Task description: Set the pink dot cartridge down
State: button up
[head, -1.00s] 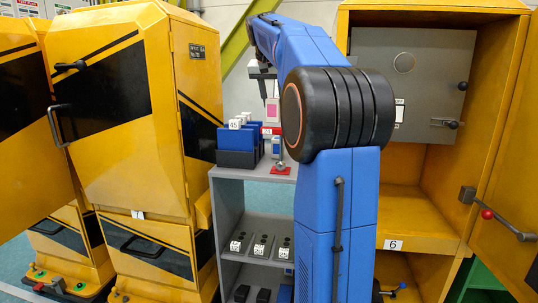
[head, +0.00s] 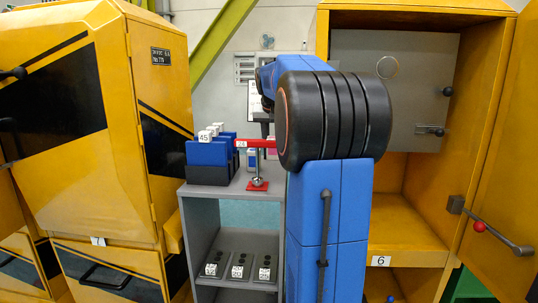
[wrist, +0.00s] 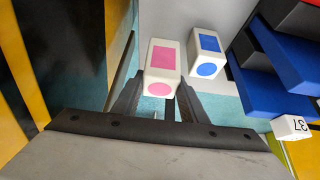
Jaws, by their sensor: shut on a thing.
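The pink dot cartridge (wrist: 161,66) is a white block with a pink patch and a pink round dot. In the wrist view it stands between the fingers of my gripper (wrist: 157,98), which is shut on it. The blue dot cartridge (wrist: 207,56) stands close to its right on the grey shelf top. In the head view, part of the pink cartridge (head: 271,153) shows beside the blue one (head: 252,159), behind the red bar. My arm hides most of the gripper there. I cannot tell whether the pink cartridge's base touches the shelf.
Yellow cabinets flank the shelf; the right one (head: 410,235) is open.

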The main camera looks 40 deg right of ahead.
aim_at(273, 151)
jog(key=shift+f, duration=2.4)
jog(key=shift+f, duration=0.1)
jog(key=o, duration=1.2)
jog(key=v, duration=1.2)
jog(key=shift+w+a, duration=0.1)
